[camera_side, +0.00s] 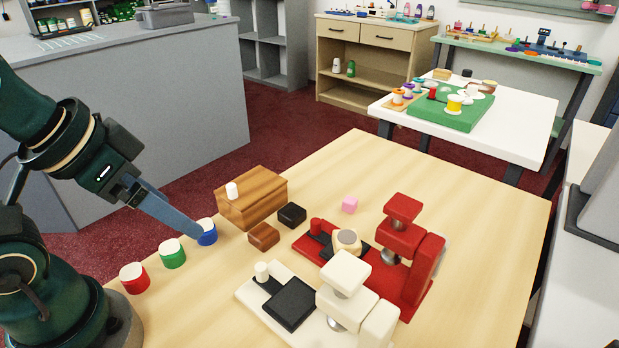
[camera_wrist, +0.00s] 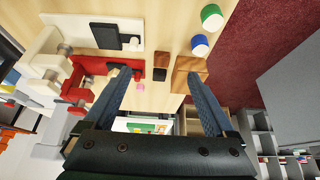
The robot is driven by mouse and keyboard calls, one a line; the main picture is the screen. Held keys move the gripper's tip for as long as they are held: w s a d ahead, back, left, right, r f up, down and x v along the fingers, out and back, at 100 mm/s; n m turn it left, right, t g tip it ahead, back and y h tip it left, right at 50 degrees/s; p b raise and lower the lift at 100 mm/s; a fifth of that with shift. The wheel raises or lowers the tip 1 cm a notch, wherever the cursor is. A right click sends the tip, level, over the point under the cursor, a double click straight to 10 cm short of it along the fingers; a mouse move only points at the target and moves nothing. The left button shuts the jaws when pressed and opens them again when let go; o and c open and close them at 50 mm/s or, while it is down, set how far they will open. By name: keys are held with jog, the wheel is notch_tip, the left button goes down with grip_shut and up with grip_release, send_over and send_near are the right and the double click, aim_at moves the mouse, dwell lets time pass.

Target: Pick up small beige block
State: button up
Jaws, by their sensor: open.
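A small beige block (camera_side: 347,240) with a grey round top rests on the black pad of the red press (camera_side: 415,265). In the wrist view my left-hand finger covers most of that spot, so the block is hard to make out. My gripper (camera_side: 198,236) is open and empty. In the side view its fingertips overlap the blue-sided cylinder, well left of the beige block; touching cannot be told. In the wrist view the two fingers of my gripper (camera_wrist: 163,78) are wide apart, with nothing held between them.
A brown block (camera_side: 263,236), black block (camera_side: 292,215) and pink block (camera_side: 350,204) lie near the wooden box (camera_side: 252,197). Blue (camera_side: 206,233), green (camera_side: 172,254) and red (camera_side: 134,279) cylinders stand left. A white press (camera_side: 350,300) stands in front; the table's right side is clear.

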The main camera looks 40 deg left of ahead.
jog(key=w+d+r+m+t+h, duration=0.1)
jog(key=w+d+r+m+h, duration=0.15)
jog(key=w+r+m, duration=0.4)
jog(key=m+g, duration=0.2)
send_over(347, 237)
jog(key=s+a, duration=0.2)
jog(key=a, duration=0.2)
notch_tip(347, 237, down, 8)
jog(key=shift+m+g+h, duration=0.25)
jog(key=shift+g+h, duration=0.1)
jog(key=shift+g, duration=0.35)
jog(key=x, duration=0.3)
jog(key=s+x, duration=0.1)
jog(key=x, duration=0.6)
jog(key=shift+s+d+f, duration=0.2)
jog(key=shift+s+d, duration=0.1)
jog(key=shift+w+d+f, duration=0.15)
jog(key=shift+w+f, duration=0.05)
jog(key=shift+f, duration=0.45)
grip_shut()
jog(key=shift+r, duration=0.1)
